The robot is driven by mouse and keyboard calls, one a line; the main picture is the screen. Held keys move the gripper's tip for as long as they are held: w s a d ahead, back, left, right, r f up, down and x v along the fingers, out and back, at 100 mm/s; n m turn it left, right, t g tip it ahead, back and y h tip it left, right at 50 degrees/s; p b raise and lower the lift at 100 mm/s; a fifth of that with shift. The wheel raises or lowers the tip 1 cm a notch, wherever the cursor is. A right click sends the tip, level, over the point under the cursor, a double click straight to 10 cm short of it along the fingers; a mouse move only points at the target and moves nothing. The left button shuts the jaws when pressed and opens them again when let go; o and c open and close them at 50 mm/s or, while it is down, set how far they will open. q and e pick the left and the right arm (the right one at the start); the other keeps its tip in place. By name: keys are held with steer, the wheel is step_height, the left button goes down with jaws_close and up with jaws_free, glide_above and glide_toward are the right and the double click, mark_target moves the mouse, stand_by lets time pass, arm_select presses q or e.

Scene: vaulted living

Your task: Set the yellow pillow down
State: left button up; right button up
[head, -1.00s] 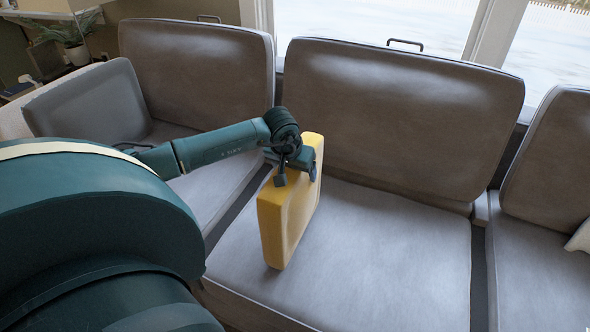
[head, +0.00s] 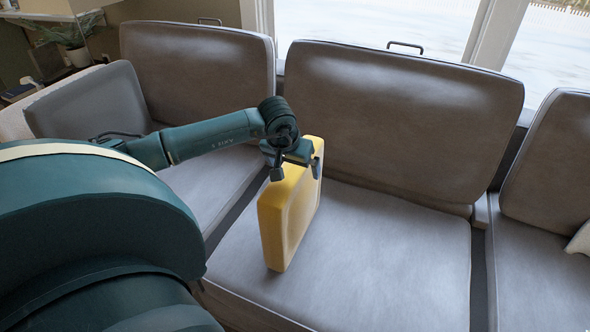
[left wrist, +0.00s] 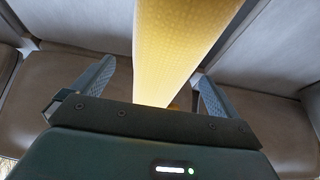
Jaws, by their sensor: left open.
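The yellow pillow (head: 290,213) stands upright on its edge on the grey middle seat cushion of the sofa (head: 400,250). My left gripper (head: 296,172) is at the top edge of the pillow, with one finger on each side of it. In the left wrist view the pillow (left wrist: 180,45) runs between the two open fingers (left wrist: 150,90), with a gap showing beside each finger. My right gripper is not in view.
Brown back cushions (head: 400,125) stand behind the seats. A grey cushion (head: 88,104) leans at the left, and a white item (head: 579,238) shows at the right edge. The middle seat right of the pillow is clear.

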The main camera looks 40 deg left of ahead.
arm_select(q)
steer(key=v, duration=0.6)
steer(key=shift+s+r+p, duration=0.1)
steer(key=shift+r+p, duration=0.2)
steer(key=shift+r, duration=0.1)
steer(key=shift+s+d+r, duration=0.1)
steer(key=shift+s+r, duration=0.05)
steer(key=shift+r, duration=0.15)
steer(key=shift+s+r, duration=0.1)
steer(key=shift+r, duration=0.15)
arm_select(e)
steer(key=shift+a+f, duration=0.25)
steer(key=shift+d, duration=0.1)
